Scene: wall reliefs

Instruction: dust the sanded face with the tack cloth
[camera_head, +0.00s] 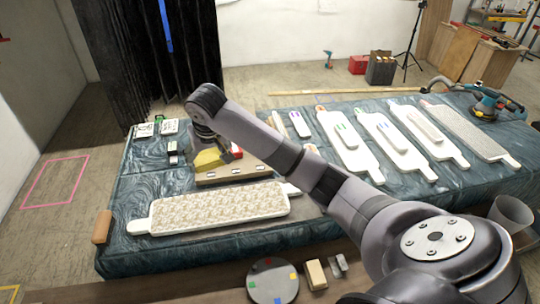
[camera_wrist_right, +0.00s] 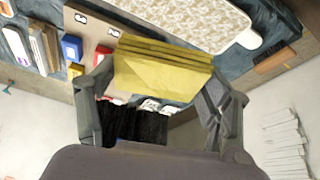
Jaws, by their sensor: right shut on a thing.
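My right gripper (camera_head: 217,154) is shut on a folded yellow cloth (camera_head: 206,160). In the right wrist view the cloth (camera_wrist_right: 163,72) spans between the two dark fingers. The gripper and cloth are over or beside a tan wooden board (camera_head: 245,170), behind a white panel with a patterned, textured face (camera_head: 218,208). The cloth looks apart from this panel, whose patterned face (camera_wrist_right: 195,18) also shows in the right wrist view. Which face is sanded I cannot tell. My left gripper is not in view.
Several white panels (camera_head: 345,145) lie in a row on the blue-covered table (camera_head: 115,225) at the right. A sander (camera_head: 490,103) is at the far right end. A round palette (camera_head: 272,282) and small blocks (camera_head: 316,274) are at the front.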

